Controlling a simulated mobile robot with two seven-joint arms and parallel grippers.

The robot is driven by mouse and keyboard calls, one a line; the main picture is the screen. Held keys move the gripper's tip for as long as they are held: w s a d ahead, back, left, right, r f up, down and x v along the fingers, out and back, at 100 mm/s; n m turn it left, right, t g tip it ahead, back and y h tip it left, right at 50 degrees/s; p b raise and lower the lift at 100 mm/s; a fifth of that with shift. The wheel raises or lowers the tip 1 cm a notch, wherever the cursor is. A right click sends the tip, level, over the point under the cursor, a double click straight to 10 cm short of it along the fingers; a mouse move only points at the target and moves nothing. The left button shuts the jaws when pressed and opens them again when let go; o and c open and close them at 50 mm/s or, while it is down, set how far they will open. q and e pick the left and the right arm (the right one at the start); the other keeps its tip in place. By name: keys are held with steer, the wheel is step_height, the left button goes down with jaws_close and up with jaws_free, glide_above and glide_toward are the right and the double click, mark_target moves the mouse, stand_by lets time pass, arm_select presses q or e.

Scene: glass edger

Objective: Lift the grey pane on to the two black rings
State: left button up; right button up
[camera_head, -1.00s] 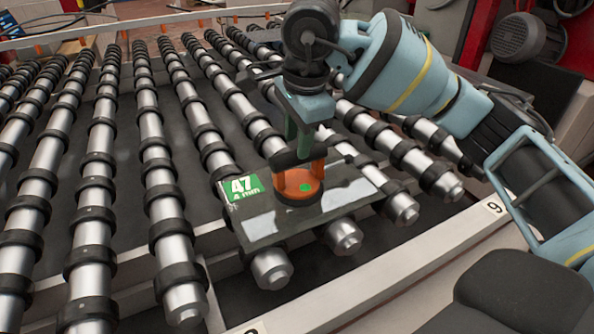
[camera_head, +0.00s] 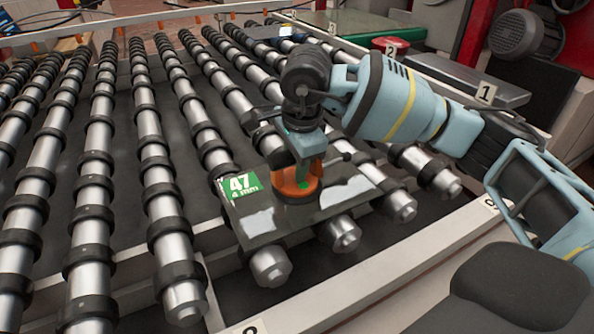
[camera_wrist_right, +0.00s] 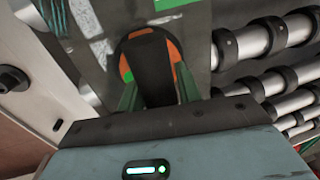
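The grey pane (camera_head: 340,205), with a green label marked 47 and 4 mm (camera_head: 240,187), lies over the near ends of several rollers. An orange suction cup (camera_head: 283,187) with a black handle (camera_wrist_right: 150,65) sits on top of it. My right gripper (camera_head: 305,165) is down at the cup. In the right wrist view its green fingers stand on either side of the handle; whether they clamp it is unclear. Black rings (camera_head: 158,201) circle all the rollers; I cannot tell which two are meant. My left gripper is not in view.
Ringed rollers (camera_head: 95,204) fill the left and middle. A pale frame rail (camera_head: 400,267) with number tags runs along the near right edge. A grey plate by tag 1 (camera_head: 455,80) and a green surface (camera_head: 350,27) lie at the back right.

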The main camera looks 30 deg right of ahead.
steer(key=shift+c, duration=0.4)
jaws_close()
steer(key=shift+r, duration=0.15)
steer(key=shift+r, duration=0.1)
steer(key=shift+w+r, duration=0.1)
steer(key=shift+r, duration=0.4)
step_height(320, 180, up, 2)
steer(key=shift+r, duration=0.2)
steer(key=s+a, duration=0.2)
steer(key=s, duration=0.5)
steer(key=s+a+r+b, duration=0.1)
steer(key=s+a, duration=0.2)
steer(key=s, duration=0.5)
steer(key=shift+s+r, duration=0.15)
steer(key=shift+s, duration=0.05)
